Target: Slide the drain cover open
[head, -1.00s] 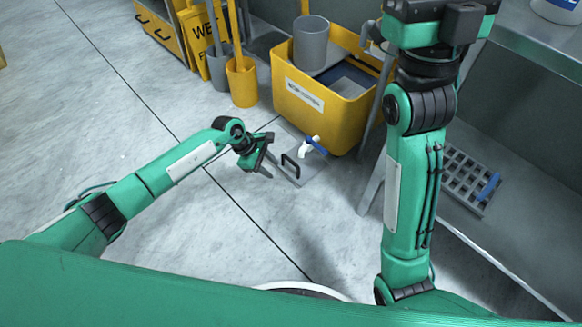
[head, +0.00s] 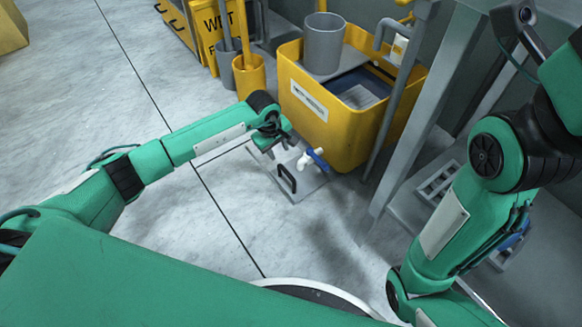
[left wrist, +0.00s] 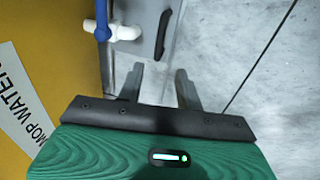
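The drain cover (head: 308,184) is a flat grey plate on the floor with a black bar handle (head: 287,179). It also shows in the left wrist view (left wrist: 136,50), with its handle (left wrist: 163,34) ahead of my fingers. The fingers look clear of the handle. My right arm is at the right of the head view, but its gripper is out of frame.
A white tap with a blue lever (head: 313,160) sticks out over the cover from the yellow mop-water bin (head: 350,130). A metal table leg (head: 405,150) stands right of it. Yellow and grey buckets (head: 249,76) are behind. The floor to the left is clear.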

